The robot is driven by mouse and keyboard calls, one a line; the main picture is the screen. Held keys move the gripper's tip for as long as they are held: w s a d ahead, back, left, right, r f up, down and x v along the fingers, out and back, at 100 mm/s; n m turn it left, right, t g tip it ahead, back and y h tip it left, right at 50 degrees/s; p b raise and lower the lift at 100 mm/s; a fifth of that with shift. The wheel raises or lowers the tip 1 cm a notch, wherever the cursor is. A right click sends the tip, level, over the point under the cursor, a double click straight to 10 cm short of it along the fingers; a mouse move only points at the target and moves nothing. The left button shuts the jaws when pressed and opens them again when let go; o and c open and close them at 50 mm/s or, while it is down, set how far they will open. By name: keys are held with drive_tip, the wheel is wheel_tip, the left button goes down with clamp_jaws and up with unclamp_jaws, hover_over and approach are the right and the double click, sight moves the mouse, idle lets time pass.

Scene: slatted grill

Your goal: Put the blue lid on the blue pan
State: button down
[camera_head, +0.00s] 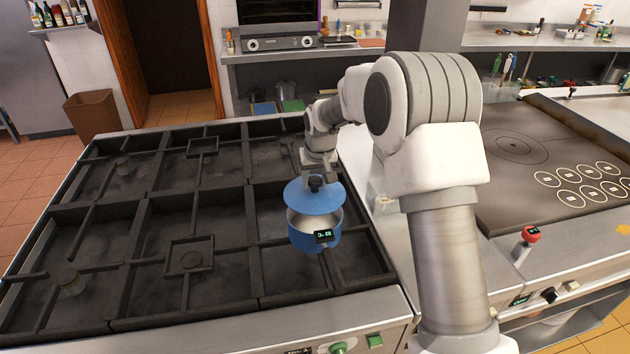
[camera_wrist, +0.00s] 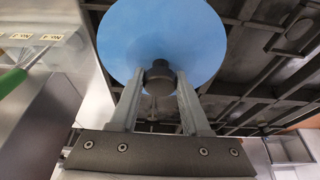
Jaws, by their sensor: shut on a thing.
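The blue lid (camera_head: 313,198) is a flat round disc with a dark knob. My gripper (camera_head: 316,180) is shut on the knob and holds the lid over the blue pan (camera_head: 303,242). The pan stands on the right side of the slatted grill, with its pale inside showing below the lid's near edge. The lid looks a little above the pan and shifted toward its far side; whether it touches the rim cannot be told. In the wrist view the lid (camera_wrist: 163,38) fills the top middle, the knob between the fingers (camera_wrist: 158,78). The pan is hidden there.
The black slatted grill (camera_head: 130,225) spreads out to the left, its burners otherwise bare. A dark cooktop (camera_head: 520,150) with round marks and a red knob (camera_head: 530,234) lie to the right. A counter (camera_head: 290,55) with appliances stands behind.

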drive_tip(key=shift+f+b, duration=2.45)
drive_tip(key=shift+f, duration=0.5)
drive_tip(key=shift+f+b, duration=0.45)
drive_tip(key=shift+b, duration=0.25)
drive_tip(key=shift+c, duration=1.4)
unclamp_jaws()
drive_tip(key=shift+r, duration=0.1)
approach(316, 193)
drive_tip(key=shift+b+v, duration=0.45)
drive_tip(key=shift+v, duration=1.5)
